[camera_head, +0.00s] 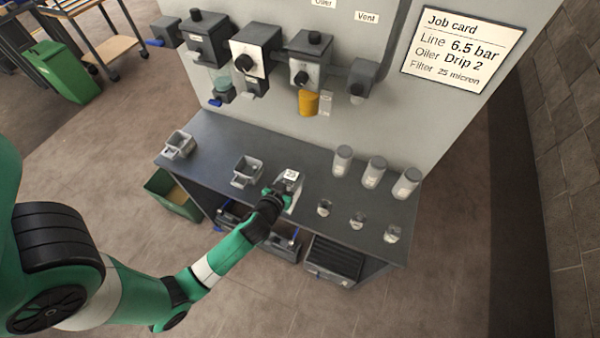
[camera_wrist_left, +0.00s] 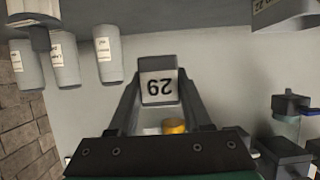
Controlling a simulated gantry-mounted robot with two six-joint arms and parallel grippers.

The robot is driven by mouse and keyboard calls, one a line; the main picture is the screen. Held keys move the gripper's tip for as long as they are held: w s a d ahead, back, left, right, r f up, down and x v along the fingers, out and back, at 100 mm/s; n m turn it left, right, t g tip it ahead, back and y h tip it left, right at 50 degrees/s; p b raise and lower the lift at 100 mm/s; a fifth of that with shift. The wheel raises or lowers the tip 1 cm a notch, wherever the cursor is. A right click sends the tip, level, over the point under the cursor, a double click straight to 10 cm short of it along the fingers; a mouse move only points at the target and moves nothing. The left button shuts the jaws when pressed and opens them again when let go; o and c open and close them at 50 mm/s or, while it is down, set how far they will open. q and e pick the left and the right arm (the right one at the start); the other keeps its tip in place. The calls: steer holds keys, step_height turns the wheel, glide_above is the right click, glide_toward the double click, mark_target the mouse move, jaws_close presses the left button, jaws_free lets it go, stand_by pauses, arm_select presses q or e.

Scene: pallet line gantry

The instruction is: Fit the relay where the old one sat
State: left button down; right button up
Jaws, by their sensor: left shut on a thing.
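My left gripper (camera_head: 274,194) is over the front middle of the bench, shut on a grey block (camera_head: 290,178) with a white label. No empty seat of an old relay can be made out on the wall. The wall row holds dark units (camera_head: 208,40), a pale-fronted unit (camera_head: 250,55) and another (camera_head: 307,70). My right gripper is not in view.
On the bench (camera_head: 215,140) stand grey trays (camera_head: 178,145) (camera_head: 247,171) to the left, three grey cylinders (camera_head: 374,172) and three small jars (camera_head: 357,222) to the right. A job card (camera_head: 462,45) is at upper right.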

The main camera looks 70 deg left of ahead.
arm_select(q)
steer(key=s+a+v, duration=0.1)
steer(key=v, duration=0.8)
steer(key=shift+s+a+r, duration=0.15)
steer(key=shift+s+r, duration=0.15)
steer(key=shift+s, duration=0.1)
